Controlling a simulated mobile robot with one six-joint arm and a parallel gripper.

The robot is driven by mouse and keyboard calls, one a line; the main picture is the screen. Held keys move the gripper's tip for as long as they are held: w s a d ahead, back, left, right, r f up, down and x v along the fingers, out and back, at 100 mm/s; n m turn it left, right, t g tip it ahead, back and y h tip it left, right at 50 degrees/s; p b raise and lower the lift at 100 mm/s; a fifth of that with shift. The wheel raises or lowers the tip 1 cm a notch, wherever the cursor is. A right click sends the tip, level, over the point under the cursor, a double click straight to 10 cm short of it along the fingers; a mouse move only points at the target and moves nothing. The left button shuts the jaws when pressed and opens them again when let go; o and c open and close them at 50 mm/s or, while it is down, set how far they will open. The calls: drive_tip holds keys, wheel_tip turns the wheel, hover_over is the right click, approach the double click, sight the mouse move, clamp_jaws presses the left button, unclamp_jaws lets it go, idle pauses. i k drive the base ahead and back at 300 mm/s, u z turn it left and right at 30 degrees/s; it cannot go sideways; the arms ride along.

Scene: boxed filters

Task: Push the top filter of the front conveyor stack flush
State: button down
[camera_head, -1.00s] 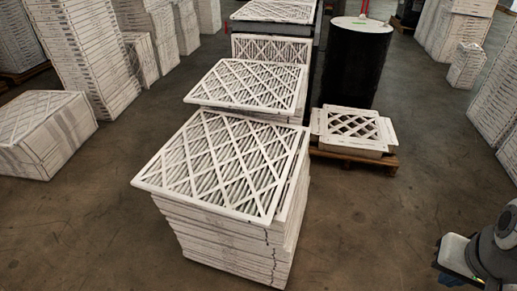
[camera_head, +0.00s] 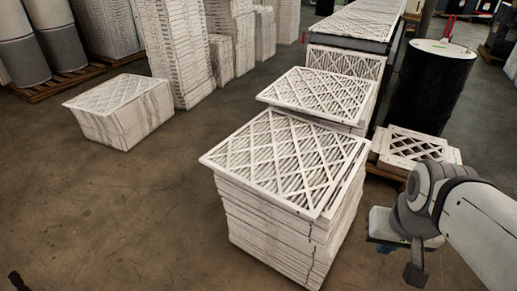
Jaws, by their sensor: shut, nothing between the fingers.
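The nearest filter stack (camera_head: 275,235) stands in the middle of the head view. Its top filter (camera_head: 283,160), a white frame with a diamond lattice, sits shifted to the left. It overhangs the stack's left side, and a strip of the filter below shows along the right edge. My arm comes in from the right. My gripper (camera_head: 416,274), a small dark part at its end, hangs to the right of the stack, apart from it. The gripper is shut and empty, its fingertips hard to make out.
A second stack (camera_head: 318,95) stands close behind, its top filter also jutting left. Behind it are a conveyor (camera_head: 368,22) and a black drum (camera_head: 432,88). A low pallet with filters (camera_head: 412,148) lies right. A filter block (camera_head: 120,110) stands left; the floor between is clear.

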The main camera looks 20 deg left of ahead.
sight(297, 164)
drive_tip(key=u, duration=1.25)
drive_tip(key=i, duration=0.95)
